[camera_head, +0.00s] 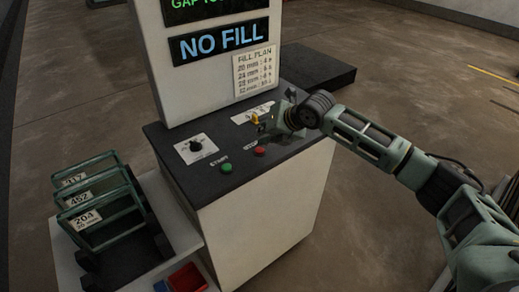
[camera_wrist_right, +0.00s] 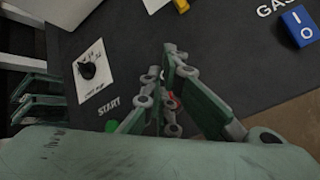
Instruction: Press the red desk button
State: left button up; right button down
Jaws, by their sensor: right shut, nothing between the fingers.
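The red desk button (camera_head: 260,151) sits near the front edge of the dark desk top (camera_head: 215,192), to the right of the green button (camera_head: 227,168). My right gripper (camera_head: 262,126) is shut and empty, above and behind the red button in the head view. In the right wrist view the shut fingers (camera_wrist_right: 172,85) reach over the desk, and a small part of the red button (camera_wrist_right: 172,101) shows between the finger links. The rest of it is hidden there. I cannot tell whether a fingertip touches it. My left gripper is in neither view.
A black dial (camera_head: 195,146) on a white plate is at the left of the desk. A blue rocker switch (camera_wrist_right: 299,26) shows at the right. The display panel (camera_head: 219,40) rises behind, reading "NO FILL". Green-framed carriers (camera_head: 97,187) stand at left.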

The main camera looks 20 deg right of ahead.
jog(key=shift+f, duration=0.15)
jog(key=shift+f, duration=0.3)
jog(key=shift+s+f, duration=0.1)
jog(key=shift+f, duration=0.5)
dwell(1.0)
jog(key=shift+r+p, duration=0.9)
jog(key=shift+r, duration=0.1)
notch_tip(320, 180, up, 5)
jog(key=p, duration=0.4)
